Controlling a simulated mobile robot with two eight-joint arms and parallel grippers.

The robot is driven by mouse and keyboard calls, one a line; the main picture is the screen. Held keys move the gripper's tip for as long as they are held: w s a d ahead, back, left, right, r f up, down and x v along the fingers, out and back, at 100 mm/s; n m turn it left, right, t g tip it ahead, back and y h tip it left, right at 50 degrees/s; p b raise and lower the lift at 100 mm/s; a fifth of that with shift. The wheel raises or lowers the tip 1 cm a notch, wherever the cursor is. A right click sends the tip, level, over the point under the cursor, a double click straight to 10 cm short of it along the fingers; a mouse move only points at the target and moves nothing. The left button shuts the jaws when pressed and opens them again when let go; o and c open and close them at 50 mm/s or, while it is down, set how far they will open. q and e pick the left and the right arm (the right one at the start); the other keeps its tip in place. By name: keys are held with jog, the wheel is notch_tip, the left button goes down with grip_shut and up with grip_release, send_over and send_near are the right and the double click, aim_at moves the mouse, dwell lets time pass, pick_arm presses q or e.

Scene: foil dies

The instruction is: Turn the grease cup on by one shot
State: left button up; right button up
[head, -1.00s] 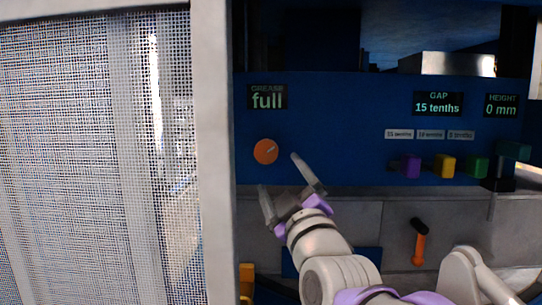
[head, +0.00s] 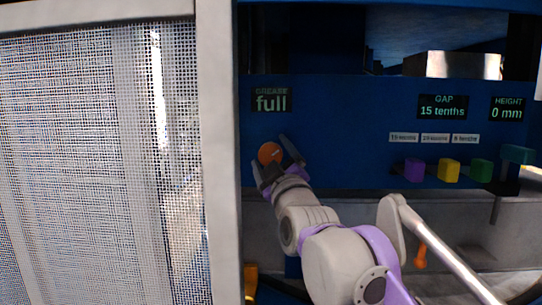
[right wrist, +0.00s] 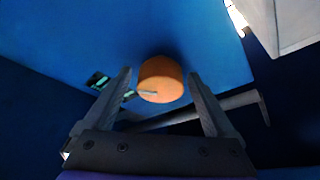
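The grease cup is an orange round knob (head: 269,153) with a pale pointer line, on the blue panel below the grease display (head: 271,99), which reads "full". My right gripper (head: 274,153) is open, with a finger on either side of the knob in the head view. In the right wrist view the orange knob (right wrist: 160,80) sits between and a little beyond the open fingertips (right wrist: 160,76). A gap shows on both sides of it. Whether a finger touches it, I cannot tell. My left gripper is not in view.
A mesh guard with a pale frame post (head: 218,150) stands left of the knob. To the right are a purple block (head: 414,169), a yellow block (head: 448,169) and a green block (head: 481,170) below the gap display (head: 442,107). An orange handle (head: 421,256) shows low down.

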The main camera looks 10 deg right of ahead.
jog(key=c, duration=1.2)
jog(key=shift+m, duration=0.4)
jog(key=shift+a+m+t+h, duration=0.1)
jog(key=shift+m+t+h, duration=0.2)
jog(key=shift+m+h, duration=1.4)
jog(key=shift+m, duration=0.95)
jog(key=shift+m+h, duration=0.7)
jog(key=shift+m, duration=0.95)
jog(key=shift+m+p, duration=0.3)
jog(key=o, duration=1.3)
jog(key=shift+w, duration=0.1)
jog(key=shift+o, duration=0.2)
